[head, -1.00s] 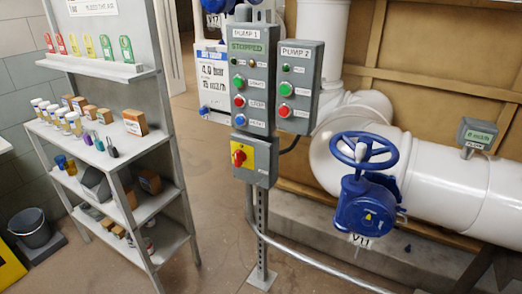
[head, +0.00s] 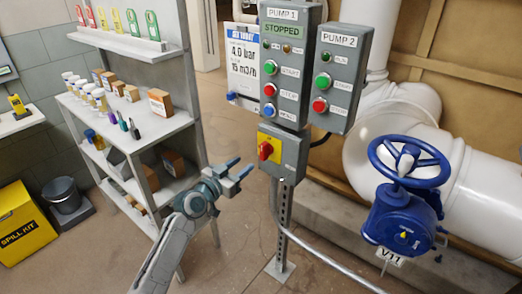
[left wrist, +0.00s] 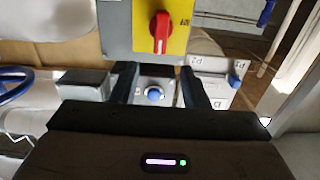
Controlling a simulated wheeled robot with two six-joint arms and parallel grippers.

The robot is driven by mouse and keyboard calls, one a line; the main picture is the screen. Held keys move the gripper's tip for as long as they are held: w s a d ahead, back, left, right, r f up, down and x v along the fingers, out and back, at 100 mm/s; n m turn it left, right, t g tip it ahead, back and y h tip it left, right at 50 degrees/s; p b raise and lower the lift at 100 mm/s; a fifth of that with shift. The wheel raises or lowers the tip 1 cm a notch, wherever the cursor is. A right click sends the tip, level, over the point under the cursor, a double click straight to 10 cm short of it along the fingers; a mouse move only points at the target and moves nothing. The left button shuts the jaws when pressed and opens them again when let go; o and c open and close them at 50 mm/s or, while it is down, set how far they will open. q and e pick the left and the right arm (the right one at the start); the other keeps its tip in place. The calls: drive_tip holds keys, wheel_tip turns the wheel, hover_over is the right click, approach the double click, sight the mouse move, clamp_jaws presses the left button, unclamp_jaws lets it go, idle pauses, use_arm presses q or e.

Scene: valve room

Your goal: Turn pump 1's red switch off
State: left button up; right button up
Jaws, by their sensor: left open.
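The red switch (head: 265,150) sits on a yellow plate (head: 277,143) on a small grey box (head: 294,152) below the pump 1 panel (head: 287,62). The panel's display reads STOPPED. My left gripper (head: 241,168) is open and empty, just left of and a little below the switch, apart from it. In the left wrist view the red switch (left wrist: 160,32) shows at the top, its handle roughly upright in that picture, beyond my open fingers (left wrist: 160,82). A blue button (left wrist: 154,94) shows between the fingers. My right gripper is out of view.
The pump 2 panel (head: 339,78) stands right of pump 1's. A blue valve wheel (head: 410,162) on a white pipe (head: 485,190) is further right. A shelf rack (head: 125,135) with bottles and boxes stands behind my left arm. A conduit (head: 325,262) runs low across the front.

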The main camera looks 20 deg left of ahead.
sight(262, 149)
use_arm(q)
drive_tip(key=p+x, duration=0.1)
drive_tip(key=x, duration=0.9)
drive_tip(key=shift+w+p, duration=0.2)
drive_tip(key=shift+p, duration=0.1)
clamp_jaws()
